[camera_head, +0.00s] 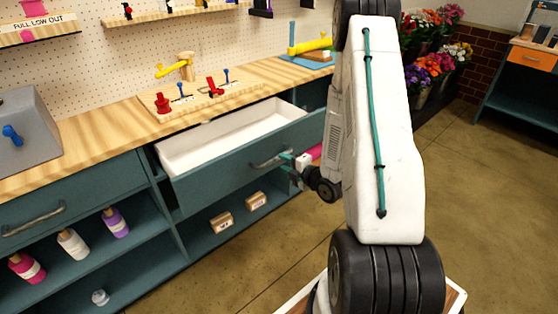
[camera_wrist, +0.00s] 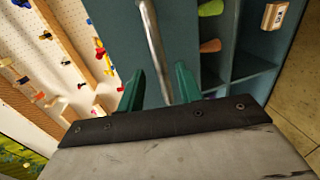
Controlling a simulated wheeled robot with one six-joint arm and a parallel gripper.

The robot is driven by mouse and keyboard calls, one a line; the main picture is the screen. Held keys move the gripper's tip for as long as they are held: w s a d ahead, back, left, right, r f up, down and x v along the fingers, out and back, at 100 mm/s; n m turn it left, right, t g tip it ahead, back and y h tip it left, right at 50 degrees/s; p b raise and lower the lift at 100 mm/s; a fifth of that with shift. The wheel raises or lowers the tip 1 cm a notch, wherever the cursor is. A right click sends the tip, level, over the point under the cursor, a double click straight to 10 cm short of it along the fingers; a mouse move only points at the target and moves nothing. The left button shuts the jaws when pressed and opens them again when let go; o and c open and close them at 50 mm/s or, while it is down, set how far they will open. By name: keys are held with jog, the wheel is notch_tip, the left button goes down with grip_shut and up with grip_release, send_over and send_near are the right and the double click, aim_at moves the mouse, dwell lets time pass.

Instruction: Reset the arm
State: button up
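My gripper (camera_head: 287,157) is at the front of a pulled-out teal drawer (camera_head: 222,180), by its metal handle (camera_head: 268,160). In the wrist view my gripper (camera_wrist: 158,76) has its two green fingers apart, with the handle bar (camera_wrist: 152,40) running between them. Gaps show on both sides of the bar, so the fingers do not appear clamped on it. My white arm hangs down in front of the head camera and hides part of the bench and floor behind it.
The open drawer has a white, empty-looking interior (camera_head: 225,138) and juts out from the workbench (camera_head: 105,130). Shelves below hold bottles (camera_head: 72,243) and small boxes (camera_head: 221,223). Flower buckets (camera_head: 428,75) stand at the back right. Open floor (camera_head: 480,200) lies to the right.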

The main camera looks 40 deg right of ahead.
jog(key=shift+v, duration=1.2)
